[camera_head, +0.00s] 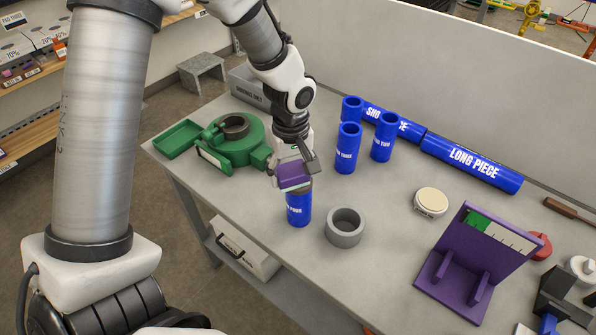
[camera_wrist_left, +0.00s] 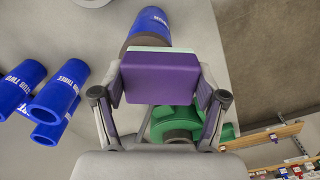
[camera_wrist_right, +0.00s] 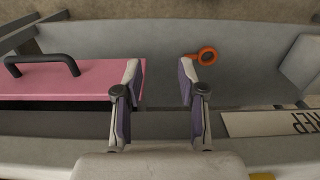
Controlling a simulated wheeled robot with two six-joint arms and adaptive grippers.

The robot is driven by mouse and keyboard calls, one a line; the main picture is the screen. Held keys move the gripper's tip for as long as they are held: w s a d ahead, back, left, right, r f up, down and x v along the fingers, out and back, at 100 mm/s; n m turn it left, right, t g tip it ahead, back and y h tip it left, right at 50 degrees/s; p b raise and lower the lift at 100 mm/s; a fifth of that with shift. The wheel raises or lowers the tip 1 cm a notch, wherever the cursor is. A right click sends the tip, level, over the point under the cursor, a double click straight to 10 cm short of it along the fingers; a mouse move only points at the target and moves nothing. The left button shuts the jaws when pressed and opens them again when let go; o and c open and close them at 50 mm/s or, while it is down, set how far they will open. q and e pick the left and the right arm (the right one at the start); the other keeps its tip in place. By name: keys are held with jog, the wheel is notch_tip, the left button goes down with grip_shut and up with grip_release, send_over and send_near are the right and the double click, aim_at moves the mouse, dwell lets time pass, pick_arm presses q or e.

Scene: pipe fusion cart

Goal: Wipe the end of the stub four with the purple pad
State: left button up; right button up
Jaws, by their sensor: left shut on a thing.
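The purple pad (camera_head: 293,175) is held in my left gripper (camera_head: 292,168), just above the top of stub four. In the left wrist view the purple pad (camera_wrist_left: 160,78) sits between the fingers, with a pale green layer on its far side. Stub four (camera_head: 298,209) stands upright on the table, blue with white lettering; its top end is hidden behind the pad and a dark ring. It also shows in the left wrist view (camera_wrist_left: 150,28). I cannot tell whether the pad touches it. My right gripper (camera_wrist_right: 156,85) is open and empty, seen only in its own wrist view.
Stub three (camera_head: 347,148), stub two (camera_head: 383,138) and another blue stub stand behind. A long blue piece (camera_head: 472,163) lies at the back. A grey ring (camera_head: 345,228) is close right of stub four. A green machine (camera_head: 235,145) is left; a purple stand (camera_head: 457,270) is right.

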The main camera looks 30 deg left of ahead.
pick_arm(q)
jog(key=shift+w+d+r+p, duration=0.2)
jog(key=shift+w+d+p, duration=0.2)
jog(key=shift+p, duration=0.5)
jog(key=shift+w+d+p, duration=0.25)
jog(key=shift+w+p, duration=0.2)
jog(key=shift+w, duration=0.15)
jog(key=shift+w+d+f, duration=0.15)
jog(key=shift+w+d, duration=0.05)
jog(key=shift+s+a+f+b, duration=0.1)
jog(key=shift+s+a+b, duration=0.35)
jog(key=shift+s, duration=0.2)
jog(key=shift+s+a+f+b, duration=0.1)
jog(key=shift+s+a+b, duration=0.3)
jog(key=shift+s, duration=0.2)
jog(key=shift+d+r+p, duration=0.15)
jog(key=shift+r+p, duration=0.1)
jog(key=shift+p, duration=0.1)
jog(key=shift+w+d+p, duration=0.1)
jog(key=shift+w+p, duration=0.15)
jog(key=shift+p, duration=0.1)
jog(key=shift+w+d+p, duration=0.3)
jog(key=shift+w+p, duration=0.3)
jog(key=shift+w+d, duration=0.15)
jog(key=shift+w, duration=0.15)
jog(key=shift+w+d+f, duration=0.1)
jog(key=shift+d, duration=0.05)
jog(key=shift+s+a+f, duration=0.1)
jog(key=shift+s+a, duration=0.35)
jog(key=shift+s, duration=0.25)
